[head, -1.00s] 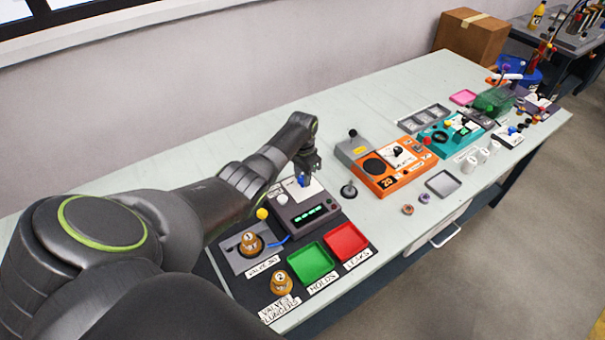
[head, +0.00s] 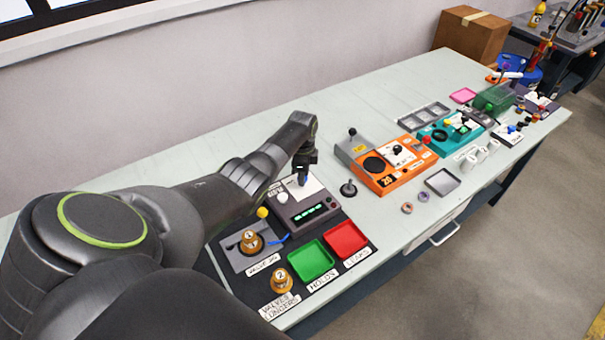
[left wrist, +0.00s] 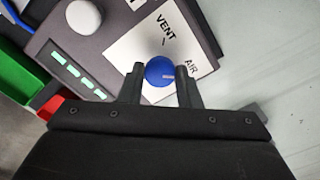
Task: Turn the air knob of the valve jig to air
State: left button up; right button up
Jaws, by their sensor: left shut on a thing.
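The valve jig (head: 289,217) is a dark grey box with a lit green display, at the near left of the bench. It also shows in the left wrist view (left wrist: 110,45). Its blue air knob (left wrist: 160,70) sits on a white plate (left wrist: 140,48) marked VENT and AIR. A small pale mark shows on the knob's lower right, on the side of the word AIR. My left gripper (left wrist: 160,90) has one finger on each side of the knob and is shut on it. In the head view the gripper (head: 303,174) points down at the plate. My right gripper is not in view.
A white knob (head: 281,198) and a yellow ball (head: 262,212) stand close to the gripper. Green (head: 312,261) and red (head: 346,240) trays lie in front. The bench behind is clear.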

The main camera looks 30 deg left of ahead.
pick_arm(q)
jog(key=shift+r+m, duration=0.1)
jog(key=shift+m, duration=0.5)
jog(key=o, duration=1)
jog(key=shift+c, duration=0.2)
jog(key=shift+r, duration=0.3)
notch_tip(320, 180, up, 17)
jog(key=b, duration=0.1)
jog(key=shift+f, duration=0.2)
